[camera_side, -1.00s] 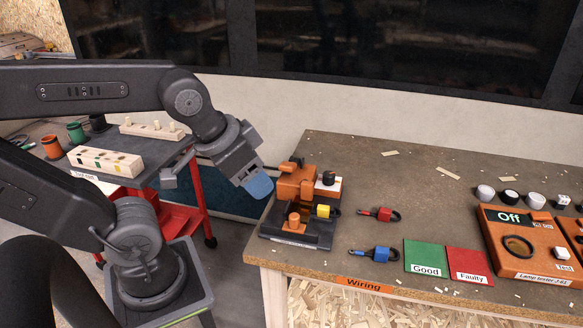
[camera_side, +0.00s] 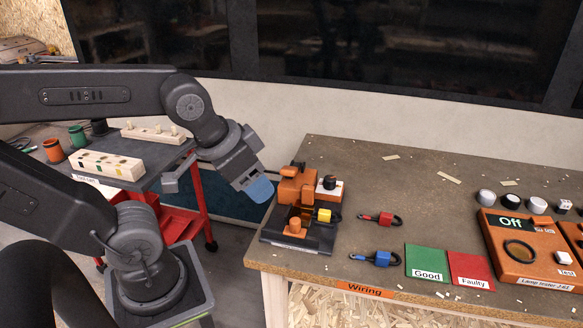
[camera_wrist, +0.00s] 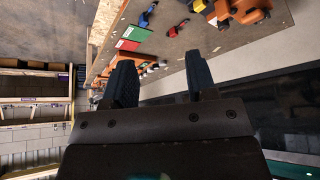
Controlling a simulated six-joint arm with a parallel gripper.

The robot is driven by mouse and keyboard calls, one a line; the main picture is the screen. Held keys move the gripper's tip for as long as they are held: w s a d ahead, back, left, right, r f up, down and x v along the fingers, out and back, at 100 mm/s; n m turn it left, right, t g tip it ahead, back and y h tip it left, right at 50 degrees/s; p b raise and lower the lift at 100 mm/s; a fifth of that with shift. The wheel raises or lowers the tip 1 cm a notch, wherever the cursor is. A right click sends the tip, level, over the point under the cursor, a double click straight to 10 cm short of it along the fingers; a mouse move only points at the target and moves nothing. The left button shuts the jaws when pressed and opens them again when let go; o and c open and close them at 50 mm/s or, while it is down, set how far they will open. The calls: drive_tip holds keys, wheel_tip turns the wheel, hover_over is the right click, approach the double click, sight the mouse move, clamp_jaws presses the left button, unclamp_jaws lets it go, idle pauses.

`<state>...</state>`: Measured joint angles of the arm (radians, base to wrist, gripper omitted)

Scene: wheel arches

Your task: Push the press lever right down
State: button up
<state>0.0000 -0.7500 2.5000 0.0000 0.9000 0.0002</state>
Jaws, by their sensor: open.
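The orange press (camera_side: 296,188) stands on a dark base at the left end of the workbench. Its dark lever end (camera_side: 298,165) shows at the top of the press, raised above the base. A yellow block (camera_side: 323,215) sits at the press's right side and an orange knob (camera_side: 294,227) at its front. My gripper (camera_side: 258,187) hangs in the air just left of the press, apart from it, with blue fingers tilted downward. In the wrist view, its two fingers (camera_wrist: 161,78) are spread with nothing between them. The press (camera_wrist: 240,10) shows at that view's upper right, partly cut off.
Red (camera_side: 380,218) and blue (camera_side: 378,257) connectors lie right of the press. Green Good (camera_side: 427,262) and red Faulty (camera_side: 470,268) mats lie beyond them. An orange lamp tester (camera_side: 525,255) stands at the right. A cart (camera_side: 150,170) with wooden blocks is behind my arm.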

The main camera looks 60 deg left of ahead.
drive_tip(key=shift+w+a+r+m, duration=0.15)
drive_tip(key=shift+w+a+m, duration=0.05)
drive_tip(key=shift+w+m, duration=0.15)
drive_tip(key=shift+c, duration=1.4)
drive_tip(key=w+a+m, duration=0.1)
drive_tip(key=w+a+m+g, duration=0.1)
drive_tip(key=w+m, duration=0.1)
drive_tip(key=w+a+m, duration=0.1)
drive_tip(key=w+m, duration=0.1)
drive_tip(key=shift+w+a+r+y, duration=0.25)
drive_tip(key=shift+a+r+y, duration=0.05)
drive_tip(key=shift+y, duration=0.1)
drive_tip(key=c, duration=0.6)
drive_tip(key=w+a+m, duration=0.1)
drive_tip(key=w+a+m+g, duration=0.1)
drive_tip(key=w+m, duration=0.1)
drive_tip(key=w+a+m, duration=0.1)
drive_tip(key=a+m, duration=0.1)
drive_tip(key=shift+w+f+g, duration=0.3)
drive_tip(key=shift+f, duration=0.1)
clamp_jaws()
drive_tip(key=m+g, duration=0.3)
drive_tip(key=m, duration=0.8)
approach(290, 168)
drive_tip(key=shift+s+d, duration=0.25)
drive_tip(key=shift+f, duration=0.1)
